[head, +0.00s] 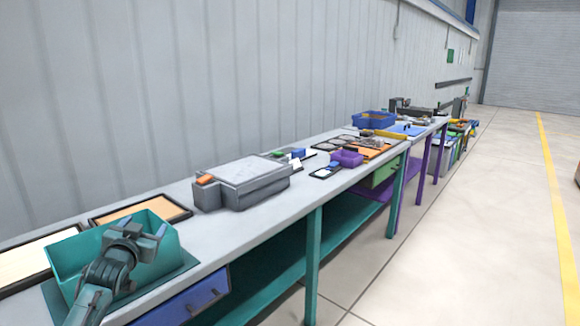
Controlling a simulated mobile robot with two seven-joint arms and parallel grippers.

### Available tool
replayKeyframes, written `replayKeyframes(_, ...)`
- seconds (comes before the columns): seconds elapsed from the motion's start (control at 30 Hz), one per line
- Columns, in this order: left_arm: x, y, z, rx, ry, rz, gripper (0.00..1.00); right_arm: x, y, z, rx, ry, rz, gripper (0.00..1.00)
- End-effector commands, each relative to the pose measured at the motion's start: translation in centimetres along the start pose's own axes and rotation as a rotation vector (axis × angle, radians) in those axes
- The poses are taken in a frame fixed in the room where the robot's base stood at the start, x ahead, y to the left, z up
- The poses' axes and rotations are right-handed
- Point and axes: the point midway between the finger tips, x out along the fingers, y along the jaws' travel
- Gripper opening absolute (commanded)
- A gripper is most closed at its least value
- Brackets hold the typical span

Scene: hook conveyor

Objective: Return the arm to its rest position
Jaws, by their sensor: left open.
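My left gripper (140,236) shows at the lower left in the head view, with its arm coming up from the bottom edge. It is open, and I see nothing between its fingers. It is over or in front of a teal bin (75,255) on the near end of the workbench; I cannot tell how far above or inside the bin it is. The inside of the bin is partly hidden by the gripper. My right gripper is not in view.
The long grey workbench (255,217) runs away along the wall. A grey machine (245,182) stands behind the bin, beside a framed tan board (150,211). A purple bin (347,158) and a blue bin (373,119) are farther off. The floor at right (470,230) is clear.

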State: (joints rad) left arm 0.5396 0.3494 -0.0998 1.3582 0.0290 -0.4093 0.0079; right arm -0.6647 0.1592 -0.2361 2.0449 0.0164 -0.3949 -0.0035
Motion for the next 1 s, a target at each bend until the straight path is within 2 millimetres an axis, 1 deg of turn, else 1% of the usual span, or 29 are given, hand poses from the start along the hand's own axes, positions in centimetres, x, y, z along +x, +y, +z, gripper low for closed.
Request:
replayKeyframes(0.03, -1.2, 2.1, 2.3, 0.014, -0.018, 0.031, 0.69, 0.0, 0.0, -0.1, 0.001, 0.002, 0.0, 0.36)
replayKeyframes(0.17, -3.9, 5.8, 6.2, 0.018, -0.058, 0.09, 0.69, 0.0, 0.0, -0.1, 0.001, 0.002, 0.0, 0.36)
replayKeyframes(0.23, -5.9, 7.9, 8.5, 0.016, -0.085, 0.125, 0.69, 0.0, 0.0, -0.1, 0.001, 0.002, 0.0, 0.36)
replayKeyframes(0.27, -6.8, 8.9, 9.5, 0.014, -0.097, 0.142, 0.69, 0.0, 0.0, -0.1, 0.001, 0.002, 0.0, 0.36)
replayKeyframes(0.3, -8.3, 10.2, 10.9, 0.01, -0.115, 0.165, 0.69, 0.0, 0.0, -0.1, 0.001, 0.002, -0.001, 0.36)
replayKeyframes(0.37, -10.8, 12.3, 13.1, 0.002, -0.146, 0.203, 0.69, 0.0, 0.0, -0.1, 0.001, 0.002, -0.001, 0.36)
replayKeyframes(0.4, -12.8, 13.8, 14.5, -0.007, -0.168, 0.23, 0.69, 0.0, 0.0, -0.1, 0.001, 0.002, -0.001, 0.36)
replayKeyframes(0.47, -16.2, 16.0, 16.6, -0.024, -0.204, 0.272, 0.69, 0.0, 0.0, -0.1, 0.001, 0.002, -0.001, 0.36)
replayKeyframes(0.5, -18.6, 17.4, 17.9, -0.038, -0.23, 0.3, 0.69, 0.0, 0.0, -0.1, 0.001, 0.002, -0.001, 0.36)
replayKeyframes(0.57, -22.4, 19.4, 19.6, -0.063, -0.269, 0.339, 0.69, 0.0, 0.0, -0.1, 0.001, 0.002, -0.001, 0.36)
replayKeyframes(0.6, -25.0, 20.5, 20.4, -0.081, -0.296, 0.363, 0.69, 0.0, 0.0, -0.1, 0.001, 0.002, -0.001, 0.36)
replayKeyframes(0.67, -28.5, 21.9, 21.4, -0.109, -0.332, 0.394, 0.69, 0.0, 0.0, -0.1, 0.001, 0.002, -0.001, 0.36)
replayKeyframes(0.7, -30.7, 22.7, 21.8, -0.127, -0.355, 0.411, 0.69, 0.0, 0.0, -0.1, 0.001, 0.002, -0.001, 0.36)
replayKeyframes(0.8, -35.0, 23.9, 22.3, -0.166, -0.402, 0.441, 0.69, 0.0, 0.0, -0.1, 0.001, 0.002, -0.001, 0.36)
replayKeyframes(0.9, -37.8, 24.6, 22.4, -0.193, -0.433, 0.458, 0.69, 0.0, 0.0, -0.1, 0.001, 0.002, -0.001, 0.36)
replayKeyframes(1.0, -39.1, 24.9, 22.4, -0.206, -0.447, 0.465, 0.69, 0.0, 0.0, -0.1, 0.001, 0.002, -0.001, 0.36)
